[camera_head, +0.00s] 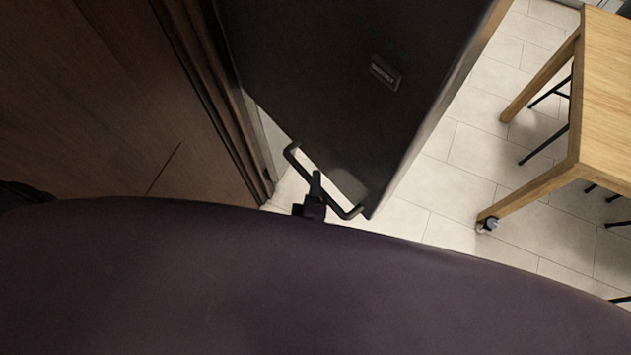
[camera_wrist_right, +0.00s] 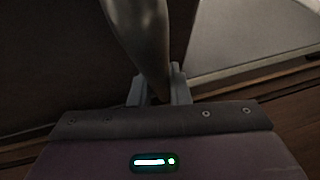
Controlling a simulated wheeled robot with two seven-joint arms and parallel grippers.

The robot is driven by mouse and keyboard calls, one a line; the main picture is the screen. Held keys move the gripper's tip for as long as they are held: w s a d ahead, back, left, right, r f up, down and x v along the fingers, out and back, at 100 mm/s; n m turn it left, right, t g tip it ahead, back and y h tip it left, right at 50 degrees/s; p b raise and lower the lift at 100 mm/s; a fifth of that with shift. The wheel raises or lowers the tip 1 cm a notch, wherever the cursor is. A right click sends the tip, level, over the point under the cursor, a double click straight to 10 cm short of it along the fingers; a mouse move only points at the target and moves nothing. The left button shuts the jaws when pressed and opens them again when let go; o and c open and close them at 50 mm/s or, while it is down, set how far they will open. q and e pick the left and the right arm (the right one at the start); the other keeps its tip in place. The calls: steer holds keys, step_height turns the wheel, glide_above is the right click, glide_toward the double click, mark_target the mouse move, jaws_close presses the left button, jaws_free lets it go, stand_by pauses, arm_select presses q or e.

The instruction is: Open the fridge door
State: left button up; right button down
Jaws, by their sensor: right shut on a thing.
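The fridge door (camera_head: 330,70) is a dark grey panel with a small display (camera_head: 385,72). A dark bar handle (camera_head: 350,212) runs along its lower end. My right gripper (camera_head: 316,185) is at the middle of this handle, shut on it. In the right wrist view, the handle (camera_wrist_right: 138,35) passes between the two fingers of my right gripper (camera_wrist_right: 160,88). Floor shows on both sides of the door panel. The fridge's inside is not visible, and I cannot tell the opening angle. My left gripper is not in view.
Brown wooden cabinet fronts (camera_head: 90,100) stand close on the left. A light wooden table (camera_head: 605,90) stands at the right, with a leg (camera_head: 525,195) reaching toward the door side. Pale tiled floor (camera_head: 455,180) lies free between the door and the table.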

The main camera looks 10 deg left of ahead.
steer(key=shift+s+a, duration=0.2)
steer(key=shift+a, duration=0.1)
steer(key=c, duration=1.7)
jaws_free()
steer(key=shift+f, duration=0.1)
steer(key=o, duration=0.3)
steer(key=shift+a, duration=0.1)
steer(key=shift+o, duration=0.2)
steer(key=s+d+r+b, duration=0.1)
steer(key=s, duration=0.6)
steer(key=shift+s+r, duration=0.15)
steer(key=shift+s, duration=0.2)
steer(key=shift+d, duration=0.1)
